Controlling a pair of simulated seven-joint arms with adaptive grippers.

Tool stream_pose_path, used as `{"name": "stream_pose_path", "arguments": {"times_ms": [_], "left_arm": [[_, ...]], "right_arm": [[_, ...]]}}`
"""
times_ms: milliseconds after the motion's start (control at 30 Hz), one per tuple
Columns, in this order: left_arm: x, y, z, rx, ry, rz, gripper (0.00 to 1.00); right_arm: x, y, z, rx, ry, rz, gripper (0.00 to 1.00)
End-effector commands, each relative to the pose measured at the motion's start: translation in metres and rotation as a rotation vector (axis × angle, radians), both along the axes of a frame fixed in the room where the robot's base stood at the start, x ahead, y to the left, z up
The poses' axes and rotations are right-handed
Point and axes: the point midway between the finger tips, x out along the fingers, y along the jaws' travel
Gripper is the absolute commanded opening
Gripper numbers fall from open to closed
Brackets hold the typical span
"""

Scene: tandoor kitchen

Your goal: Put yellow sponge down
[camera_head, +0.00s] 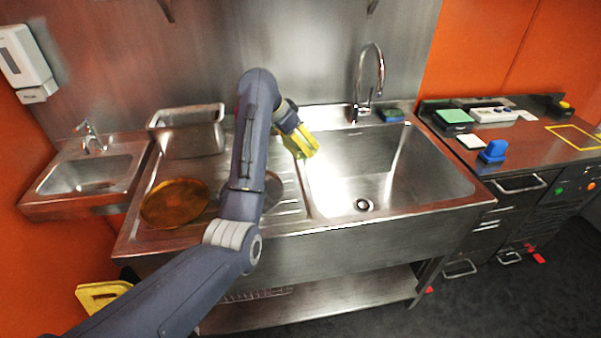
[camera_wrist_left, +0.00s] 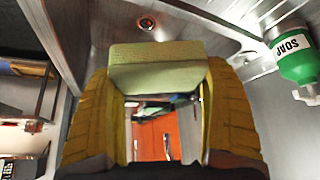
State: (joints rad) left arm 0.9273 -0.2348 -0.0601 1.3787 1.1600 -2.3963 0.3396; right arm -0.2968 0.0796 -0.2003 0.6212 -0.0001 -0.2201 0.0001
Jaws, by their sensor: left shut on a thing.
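The yellow sponge (camera_wrist_left: 157,68) is a pale yellow-green block in the left wrist view. It sits between the tips of the ribbed yellow fingers of my left gripper (camera_wrist_left: 158,85), which is shut on it. In the head view my left gripper (camera_head: 303,144) is over the boundary between the drainboard (camera_head: 289,190) and the sink basin (camera_head: 420,175). Sponge and fingers are hard to tell apart there, and I cannot tell their exact height. My right gripper is in neither view.
A brown round pan (camera_head: 173,204) lies on the drainboard, with a metal tub (camera_head: 188,133) behind. A tall faucet (camera_head: 369,80) and blue item (camera_head: 392,115) are at the sink's back. A green soap bottle (camera_wrist_left: 302,62) shows in the wrist view. The basin looks empty.

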Motion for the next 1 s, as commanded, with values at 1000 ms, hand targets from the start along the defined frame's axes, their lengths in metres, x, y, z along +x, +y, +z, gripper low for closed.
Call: {"name": "stream_pose_path", "arguments": {"times_ms": [1000], "left_arm": [[0.000, 0.001, -0.117, 0.002, 0.001, 0.000, 0.54]], "right_arm": [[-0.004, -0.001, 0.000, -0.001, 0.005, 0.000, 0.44]]}}
